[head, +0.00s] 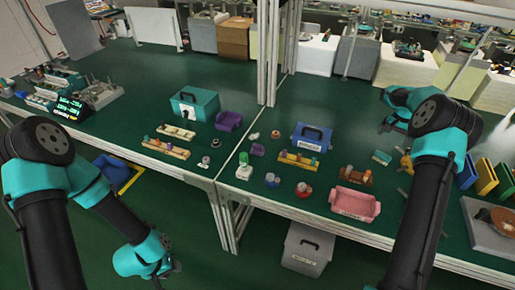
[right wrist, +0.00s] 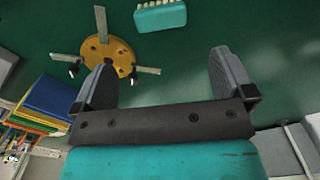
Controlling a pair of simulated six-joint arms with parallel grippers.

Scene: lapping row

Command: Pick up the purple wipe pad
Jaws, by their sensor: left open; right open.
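A small purple piece (head: 257,150) lies on the green bench near the middle seam; it is too small to tell whether it is the wipe pad. A larger purple bin (head: 228,120) stands behind it to the left. My right gripper (right wrist: 163,62) is open and empty, its two dark fingers spread over bare green bench in the right wrist view. No purple shows between them. My left gripper (head: 160,266) hangs low at the lower left of the head view, in front of the bench and far from the purple pieces; its fingers are hardly visible.
A yellow disc with metal arms (right wrist: 108,56) and a teal brush (right wrist: 160,15) lie near my right gripper. A pink tray (head: 355,204), blue case (head: 310,137), teal case (head: 195,104) and small parts racks crowd the bench. Upright posts (head: 270,50) stand behind.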

